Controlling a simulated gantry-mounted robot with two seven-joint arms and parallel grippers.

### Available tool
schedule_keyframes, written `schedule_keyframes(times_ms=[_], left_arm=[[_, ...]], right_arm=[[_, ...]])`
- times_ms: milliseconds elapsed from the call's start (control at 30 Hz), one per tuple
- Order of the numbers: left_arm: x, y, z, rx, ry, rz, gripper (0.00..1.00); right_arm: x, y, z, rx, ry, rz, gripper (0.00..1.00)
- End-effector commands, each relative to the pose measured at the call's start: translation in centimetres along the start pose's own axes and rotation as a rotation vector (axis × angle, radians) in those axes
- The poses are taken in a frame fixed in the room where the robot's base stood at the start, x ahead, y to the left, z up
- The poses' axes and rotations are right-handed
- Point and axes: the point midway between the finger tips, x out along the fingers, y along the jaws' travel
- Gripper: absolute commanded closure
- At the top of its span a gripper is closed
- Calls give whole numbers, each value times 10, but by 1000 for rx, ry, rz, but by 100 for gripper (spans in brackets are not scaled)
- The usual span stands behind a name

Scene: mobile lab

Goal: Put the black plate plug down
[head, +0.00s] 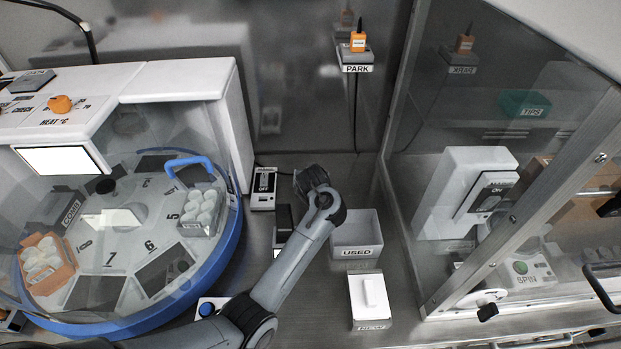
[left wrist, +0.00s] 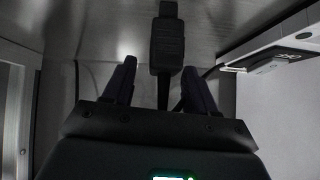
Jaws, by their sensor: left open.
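A black block (head: 284,220), which looks like the black plate plug, stands on the steel bench between the blue-rimmed drum and the grey bin. A black plug-like body (left wrist: 168,45) also shows in the left wrist view, with a dark strip running down from it between my fingers. My left gripper (left wrist: 158,72) is open there; its two dark fingers stand either side of the strip, apart from it. In the head view my left arm reaches up from the bottom, and its wrist (head: 318,190) hides the fingertips. My right gripper is not in view.
A switch box (head: 263,188) stands left of my wrist, a grey USED bin (head: 356,232) right of it, and a white NEW box (head: 370,298) nearer. The blue-rimmed drum (head: 228,235) is at left, a glass cabinet at right. An orange plug (head: 357,41) sits at PARK.

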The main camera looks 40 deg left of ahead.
Motion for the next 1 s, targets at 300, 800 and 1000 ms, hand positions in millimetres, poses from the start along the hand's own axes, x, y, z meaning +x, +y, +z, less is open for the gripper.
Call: schedule_keyframes(times_ms=[300, 800, 1000], left_arm=[[-52, 0, -7, -4, 4, 2, 43], [-121, 0, -6, -2, 0, 3, 43], [-124, 0, -4, -1, 0, 0, 43]], right_arm=[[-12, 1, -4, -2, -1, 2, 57], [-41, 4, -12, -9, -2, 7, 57], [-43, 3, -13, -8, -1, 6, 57]])
